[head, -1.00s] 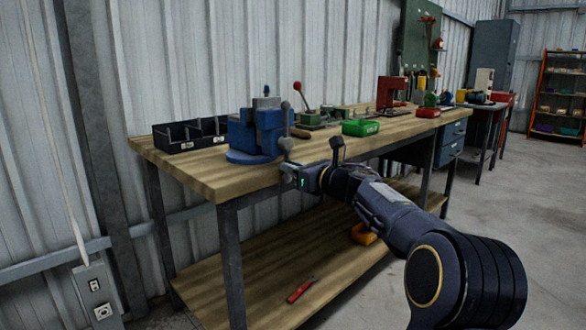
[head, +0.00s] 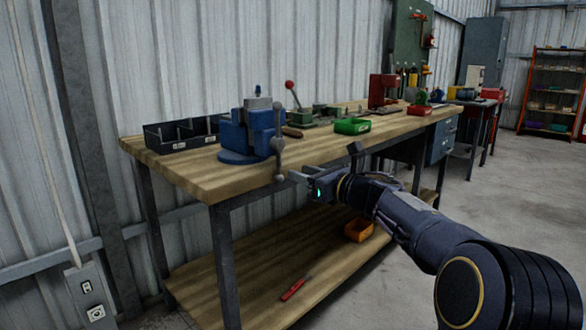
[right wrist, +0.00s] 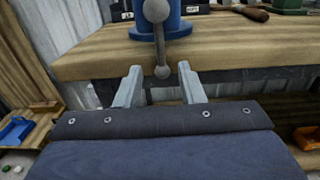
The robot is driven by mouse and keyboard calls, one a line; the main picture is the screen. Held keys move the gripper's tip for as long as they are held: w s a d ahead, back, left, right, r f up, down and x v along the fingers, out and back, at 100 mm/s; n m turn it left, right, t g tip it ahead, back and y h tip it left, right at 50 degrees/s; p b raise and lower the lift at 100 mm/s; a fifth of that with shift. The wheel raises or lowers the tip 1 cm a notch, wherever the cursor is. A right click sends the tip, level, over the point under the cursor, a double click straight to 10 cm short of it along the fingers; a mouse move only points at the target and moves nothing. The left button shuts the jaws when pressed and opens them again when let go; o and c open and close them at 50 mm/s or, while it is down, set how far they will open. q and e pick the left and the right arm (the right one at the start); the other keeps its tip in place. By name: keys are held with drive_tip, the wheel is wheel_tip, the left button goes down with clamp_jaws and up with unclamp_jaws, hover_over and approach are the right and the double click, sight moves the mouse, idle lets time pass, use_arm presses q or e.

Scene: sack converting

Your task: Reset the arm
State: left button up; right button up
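The task names no object. My right gripper (head: 299,174) is just off the front edge of the workbench, to the right of the lower end of the blue vise's (head: 241,135) handle (head: 278,160). In the right wrist view, the two pale fingers of this gripper (right wrist: 160,70) stand apart. The ball end of the vise handle (right wrist: 162,72) shows in line with the gap, apparently beyond the fingertips. Nothing is held between them. My right arm reaches in from the lower right. My left gripper is not in view.
The wooden workbench (head: 190,172) carries a black divided bin (head: 172,138), a green bin (head: 352,126) and a red press (head: 383,90). Its lower shelf (head: 250,275) holds an orange bin (head: 358,230) and a red-handled tool (head: 294,289). Open floor (head: 490,195) lies to the right.

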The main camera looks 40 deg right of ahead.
drive_tip(key=shift+s, duration=0.45)
drive_tip(key=s+a+f+n+g+y, duration=0.1)
drive_tip(key=s+a+f+n+g, duration=0.5)
drive_tip(key=s+a+f+n, duration=0.9)
drive_tip(key=s+a+f+n+g+y, duration=0.1)
drive_tip(key=s+a+f+n+g, duration=0.5)
drive_tip(key=s+a+f+n, duration=0.95)
drive_tip(key=w+r+n+p, duration=0.1)
drive_tip(key=w+r+p, duration=0.1)
drive_tip(key=r+p, duration=1.6)
drive_tip(key=w+d+r+n+p, duration=0.1)
drive_tip(key=w+r+n+p, duration=0.1)
drive_tip(key=r+p, duration=1.7)
wheel_tip(320, 180, up, 6)
drive_tip(key=shift+w+d+f+y, duration=0.2)
drive_tip(key=shift+w+d+y, duration=0.1)
drive_tip(key=shift+w, duration=0.25)
